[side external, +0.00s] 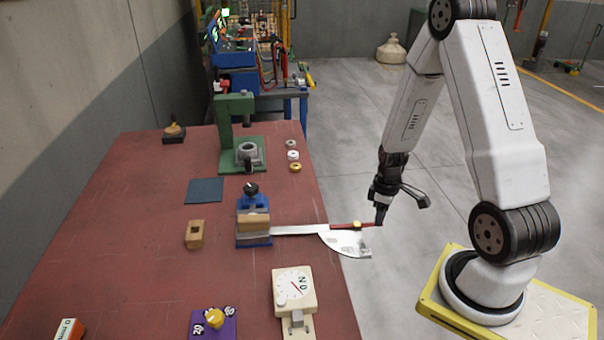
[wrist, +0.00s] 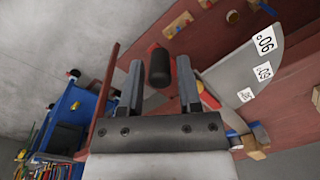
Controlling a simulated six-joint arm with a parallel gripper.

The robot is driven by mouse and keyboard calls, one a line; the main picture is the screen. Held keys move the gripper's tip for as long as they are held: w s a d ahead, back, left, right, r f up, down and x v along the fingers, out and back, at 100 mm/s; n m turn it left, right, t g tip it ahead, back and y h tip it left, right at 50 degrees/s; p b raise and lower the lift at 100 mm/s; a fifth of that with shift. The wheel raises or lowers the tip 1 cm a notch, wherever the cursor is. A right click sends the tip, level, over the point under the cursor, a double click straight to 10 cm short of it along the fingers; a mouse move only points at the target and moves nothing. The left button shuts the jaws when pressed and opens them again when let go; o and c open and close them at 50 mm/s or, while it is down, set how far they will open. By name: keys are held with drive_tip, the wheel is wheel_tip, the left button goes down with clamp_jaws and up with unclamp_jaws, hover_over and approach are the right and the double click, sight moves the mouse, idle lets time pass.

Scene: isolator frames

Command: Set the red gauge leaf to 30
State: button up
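The red gauge leaf (side external: 343,225) lies along the top edge of a pale fan-shaped scale plate (side external: 346,243), with a small yellow piece on it. The plate also shows in the wrist view (wrist: 246,75), with printed 90, 60 and 30 labels. I cannot read which mark the leaf is at. My gripper (side external: 379,221) is at the leaf's right end, pointing down. In the wrist view its two fingers (wrist: 160,85) stand apart, with a black rounded grip (wrist: 159,69) between them and gaps visible on both sides. Red shows behind that grip.
A blue vise (side external: 253,219) holds the gauge's bar, which overhangs the red table's (side external: 130,235) right edge. A cream dial box (side external: 294,290) stands in front and a green press (side external: 240,135) behind. Open floor lies right of the plate.

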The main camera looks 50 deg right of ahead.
clamp_jaws()
idle(1.2)
